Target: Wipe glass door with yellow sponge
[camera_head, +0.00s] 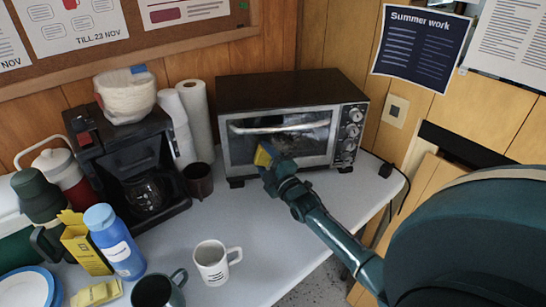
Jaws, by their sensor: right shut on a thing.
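The toaster oven (283,92) stands at the back of the counter with its glass door (312,142) closed. A metal handle (285,126) runs across the top of the door. My right gripper (268,167) is shut on the yellow sponge (263,157), low in front of the door's left half. The sponge overlaps the lower glass in the picture; I cannot tell whether it touches. A greyish patch shows on the glass above it, and I cannot tell smear from reflection. My left gripper is out of view.
A coffee maker (120,155), paper rolls (200,120) and a dark cup (199,181) stand left of the oven. A white mug (213,262), dark mug (158,292) and blue bottle (112,240) stand at the front left. The counter (285,232) before the oven is mostly clear.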

